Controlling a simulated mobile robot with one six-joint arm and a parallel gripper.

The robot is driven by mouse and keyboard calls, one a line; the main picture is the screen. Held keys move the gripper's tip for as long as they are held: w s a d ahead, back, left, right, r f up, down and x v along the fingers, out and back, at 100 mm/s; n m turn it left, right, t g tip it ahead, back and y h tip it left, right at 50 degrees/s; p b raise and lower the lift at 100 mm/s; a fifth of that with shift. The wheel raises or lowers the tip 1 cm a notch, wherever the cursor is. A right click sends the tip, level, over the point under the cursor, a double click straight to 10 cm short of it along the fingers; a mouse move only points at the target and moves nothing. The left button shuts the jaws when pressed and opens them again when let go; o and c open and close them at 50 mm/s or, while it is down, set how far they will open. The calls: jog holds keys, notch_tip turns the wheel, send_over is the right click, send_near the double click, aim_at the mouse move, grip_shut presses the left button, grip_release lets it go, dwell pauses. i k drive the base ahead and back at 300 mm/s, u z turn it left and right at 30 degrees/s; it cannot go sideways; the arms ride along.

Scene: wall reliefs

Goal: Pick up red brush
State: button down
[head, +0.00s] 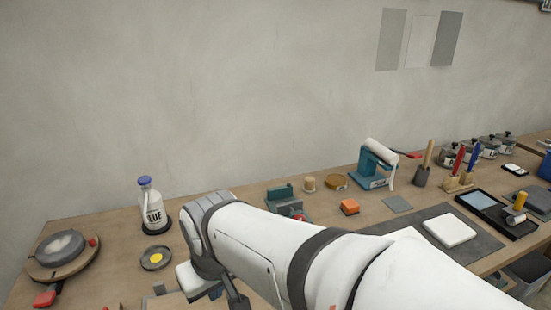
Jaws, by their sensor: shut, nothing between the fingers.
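A red-handled tool (459,160), which looks like the red brush, stands upright in a small wooden holder (452,185) on the right part of the bench. A blue-handled one (473,158) stands beside it. Their lower ends are too small to make out. My white arm reaches in from the lower right and bends down at the left, far from the holder. My gripper's fingertips cannot be made out; the arm and the picture's lower edge hide that area.
A wooden-handled tool in a grey pot (421,176) and a teal press with a white roller (374,165) stand left of the holder. A black tray (494,228) lies in front. Several metal pots (489,148) stand behind. A bottle (152,210) is far left.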

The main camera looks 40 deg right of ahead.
aim_at(461, 153)
jog(key=z, duration=0.4)
jog(key=k, duration=0.6)
jog(key=z, duration=0.85)
jog(key=k, duration=0.8)
jog(key=z, duration=0.85)
jog(key=i, duration=1.3)
jog(key=u, duration=0.25)
